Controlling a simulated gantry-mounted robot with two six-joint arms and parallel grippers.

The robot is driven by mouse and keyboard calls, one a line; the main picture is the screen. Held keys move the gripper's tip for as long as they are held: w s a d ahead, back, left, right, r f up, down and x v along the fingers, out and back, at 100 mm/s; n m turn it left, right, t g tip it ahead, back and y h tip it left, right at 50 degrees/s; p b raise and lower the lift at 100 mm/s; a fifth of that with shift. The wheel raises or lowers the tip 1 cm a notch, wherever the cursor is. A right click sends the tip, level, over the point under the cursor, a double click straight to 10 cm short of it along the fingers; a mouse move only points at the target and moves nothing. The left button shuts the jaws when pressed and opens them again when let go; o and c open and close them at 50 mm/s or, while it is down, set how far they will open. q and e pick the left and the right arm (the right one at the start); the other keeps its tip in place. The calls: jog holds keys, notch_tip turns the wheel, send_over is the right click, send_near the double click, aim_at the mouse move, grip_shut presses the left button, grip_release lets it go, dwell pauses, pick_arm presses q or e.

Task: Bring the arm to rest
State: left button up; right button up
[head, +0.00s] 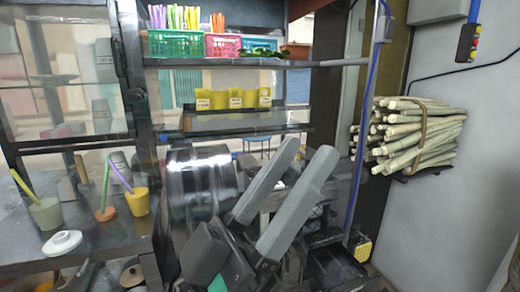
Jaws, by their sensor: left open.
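My left gripper (307,153) is large in the lower middle of the head view, with its two long grey fingers pointing up and to the right. The fingers are apart, with a gap between them, and I see nothing held there. The gripper is in front of the press and hides part of it. A shiny metal drum (198,178) shows just left of the fingers. My right gripper is not in view.
A tied bundle of sugarcane (420,137) rests on the right wall. Cups with straws, including a yellow cup (138,202), and a white lid (62,243) stand on the left counter. Above are a shelf (250,62) with green (176,43) and pink (223,46) baskets, and yellow containers (232,99).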

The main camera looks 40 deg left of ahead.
pick_arm(q)
jog(key=a+y, duration=0.1)
jog(key=y, duration=0.1)
jog(key=s+a+r+y, duration=0.1)
jog(key=y, duration=0.1)
jog(key=a+r+y, duration=0.1)
jog(key=shift+s+r+n+t+y, duration=0.1)
jog(key=shift+s+n+t+y, duration=0.25)
jog(key=shift+n+t+y, duration=0.05)
jog(key=shift+h, duration=0.3)
